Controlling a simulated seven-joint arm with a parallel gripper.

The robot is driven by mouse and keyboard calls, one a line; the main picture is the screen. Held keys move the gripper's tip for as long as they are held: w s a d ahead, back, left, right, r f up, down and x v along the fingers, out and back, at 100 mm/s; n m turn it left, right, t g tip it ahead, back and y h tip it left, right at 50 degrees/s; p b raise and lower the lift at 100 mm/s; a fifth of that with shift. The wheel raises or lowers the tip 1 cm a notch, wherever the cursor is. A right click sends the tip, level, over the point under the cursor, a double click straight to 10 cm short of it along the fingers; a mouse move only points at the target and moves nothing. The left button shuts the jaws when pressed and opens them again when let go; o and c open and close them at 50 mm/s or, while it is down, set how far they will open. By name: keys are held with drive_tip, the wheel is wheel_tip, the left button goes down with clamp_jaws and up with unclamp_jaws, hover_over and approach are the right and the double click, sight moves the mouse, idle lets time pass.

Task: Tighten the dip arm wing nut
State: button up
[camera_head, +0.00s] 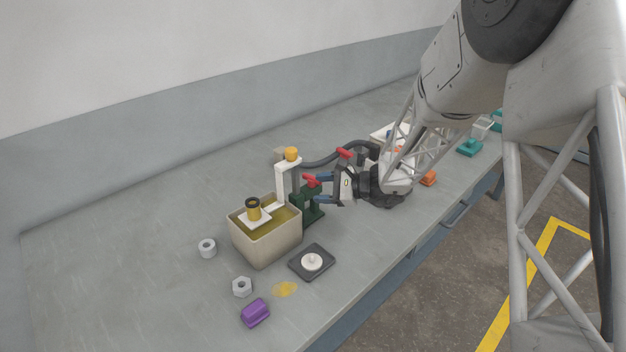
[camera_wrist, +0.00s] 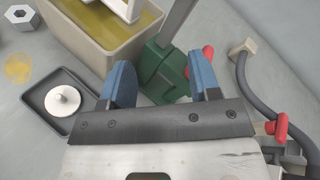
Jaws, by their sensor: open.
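A green clamp (camera_head: 313,214) stands at the post's foot. A red part (camera_head: 311,181) on the clamp looks like the wing nut; in the wrist view it (camera_wrist: 208,52) shows just beyond the right finger's tip, partly hidden. My gripper (camera_head: 318,189) is open beside the clamp. In the wrist view its blue fingers (camera_wrist: 163,72) point towards the green clamp (camera_wrist: 160,70), with nothing gripped.
A second red handle (camera_head: 345,154) sits by a dark hose (camera_head: 322,160) behind my gripper. A dark tray with a white disc (camera_head: 312,262), hex nuts (camera_head: 242,287), a purple block (camera_head: 255,313) and a yellow spill (camera_head: 285,289) lie in front.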

sight(313, 179)
drive_tip(key=w+d+m+t, duration=0.1)
drive_tip(key=m+t, duration=0.1)
drive_tip(key=m, duration=0.1)
drive_tip(key=w+d+f+m+t, duration=0.1)
drive_tip(key=m, duration=0.2)
drive_tip(key=w+d+f+m+t+y, duration=0.1)
drive_tip(key=m+t, duration=0.1)
drive_tip(key=m, duration=0.1)
drive_tip(key=shift+w+d+f+m+t, duration=0.2)
drive_tip(key=shift+d+m+t, duration=0.1)
drive_tip(key=shift+d+m, duration=0.1)
drive_tip(key=shift+a, duration=0.1)
drive_tip(key=shift+x, duration=3.8)
drive_tip(key=c, duration=0.9)
